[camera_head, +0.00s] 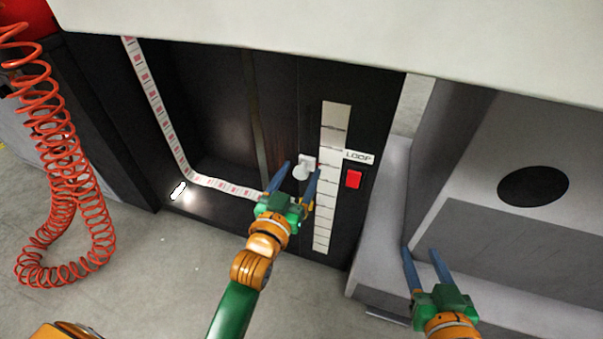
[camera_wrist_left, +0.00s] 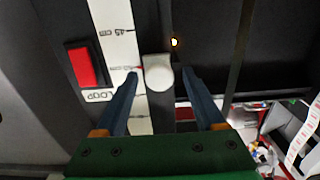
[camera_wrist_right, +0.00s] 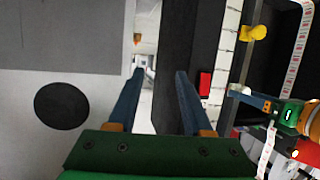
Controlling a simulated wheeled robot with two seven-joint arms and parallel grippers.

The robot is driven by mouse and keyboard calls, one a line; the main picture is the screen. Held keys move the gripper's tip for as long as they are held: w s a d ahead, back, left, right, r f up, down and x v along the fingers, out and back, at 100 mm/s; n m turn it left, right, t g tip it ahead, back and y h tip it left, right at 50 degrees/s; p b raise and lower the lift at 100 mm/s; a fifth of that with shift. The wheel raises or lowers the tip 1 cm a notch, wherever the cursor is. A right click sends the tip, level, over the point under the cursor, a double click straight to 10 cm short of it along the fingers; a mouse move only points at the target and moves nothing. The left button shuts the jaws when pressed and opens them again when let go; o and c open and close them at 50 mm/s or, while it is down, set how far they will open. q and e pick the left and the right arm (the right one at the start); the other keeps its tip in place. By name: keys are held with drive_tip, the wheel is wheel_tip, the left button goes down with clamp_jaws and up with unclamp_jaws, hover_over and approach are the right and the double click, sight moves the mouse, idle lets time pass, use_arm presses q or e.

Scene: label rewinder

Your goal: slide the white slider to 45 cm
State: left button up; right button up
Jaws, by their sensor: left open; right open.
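The white slider (camera_head: 304,168) is a round knob on a small white block, beside the white scale strip (camera_head: 333,130) on the dark panel. In the left wrist view the slider (camera_wrist_left: 158,75) has a red pointer against the scale, level with a mark I cannot read clearly. The 45 cm mark (camera_wrist_left: 115,32) is upside down there, further up the picture than the pointer. My left gripper (camera_head: 302,167) is open, its fingers on either side of the knob; I see a gap at each side in the left wrist view. My right gripper (camera_head: 419,249) is open and empty, away from the scale.
A red button (camera_head: 353,179) and a LOOP label (camera_head: 358,156) are right of the scale. A printed label strip (camera_head: 155,105) loops through the dark recess to the left. A grey machine body (camera_head: 500,240) stands to the right. A coiled red hose (camera_head: 65,200) hangs at the left.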

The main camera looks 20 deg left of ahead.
use_arm(q)
drive_tip(key=shift+w, duration=0.75)
drive_tip(key=shift+d, duration=0.1)
clamp_jaws()
use_arm(e)
drive_tip(key=r, duration=0.1)
drive_tip(key=r+t, duration=0.1)
drive_tip(key=w+r+t, duration=0.1)
drive_tip(key=shift+a+r, duration=0.2)
drive_tip(key=shift+a, duration=0.1)
drive_tip(key=shift+y, duration=0.3)
